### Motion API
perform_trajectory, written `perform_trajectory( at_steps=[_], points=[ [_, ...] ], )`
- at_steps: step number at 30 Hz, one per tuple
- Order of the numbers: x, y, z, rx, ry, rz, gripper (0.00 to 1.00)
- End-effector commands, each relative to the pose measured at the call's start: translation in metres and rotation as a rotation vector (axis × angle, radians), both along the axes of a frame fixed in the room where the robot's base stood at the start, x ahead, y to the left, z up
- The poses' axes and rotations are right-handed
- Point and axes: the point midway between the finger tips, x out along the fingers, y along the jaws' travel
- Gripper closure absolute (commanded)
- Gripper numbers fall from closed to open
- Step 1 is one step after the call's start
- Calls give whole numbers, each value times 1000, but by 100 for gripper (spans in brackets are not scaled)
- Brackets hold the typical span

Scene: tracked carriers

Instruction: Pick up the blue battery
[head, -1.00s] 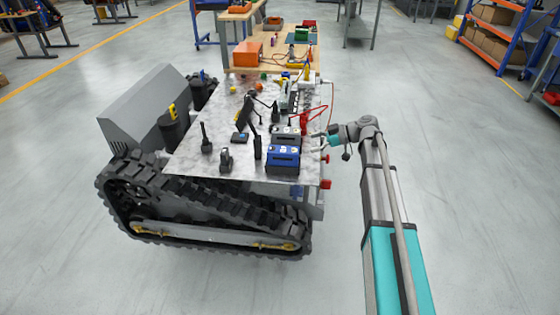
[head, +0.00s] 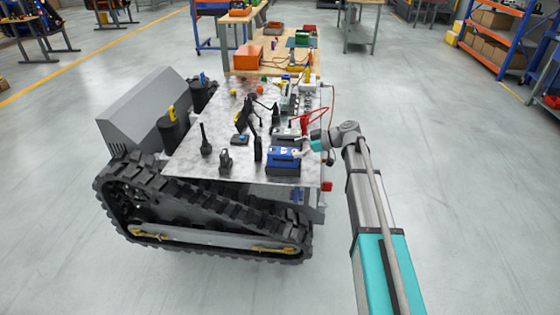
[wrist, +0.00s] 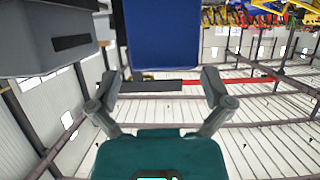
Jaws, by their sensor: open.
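The blue battery (head: 284,164) stands upright at the front right corner of the tracked carrier's deck. My gripper (head: 303,150) is at its right rear edge in the head view, with its arm reaching in from the right. In the wrist view the blue battery (wrist: 162,35) is large at the top centre. My gripper (wrist: 160,84) is open there, one finger toward each side of the battery and nothing visibly clamped. Whether the fingers touch it I cannot tell.
A grey battery (head: 288,133) stands close behind the blue one and shows at upper left in the wrist view (wrist: 45,40). A black handheld radio (head: 257,149) stands left of it. Red cable (head: 314,115) lies behind. Floor to the right is clear.

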Motion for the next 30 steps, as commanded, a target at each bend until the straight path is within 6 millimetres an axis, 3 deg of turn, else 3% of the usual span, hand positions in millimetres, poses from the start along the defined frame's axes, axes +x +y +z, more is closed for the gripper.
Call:
perform_trajectory(
  at_steps=[12,30],
  points=[
    [-2,40,-14,0,1,1,0],
    [-2,43,-14,0,1,-1,0]
  ],
)
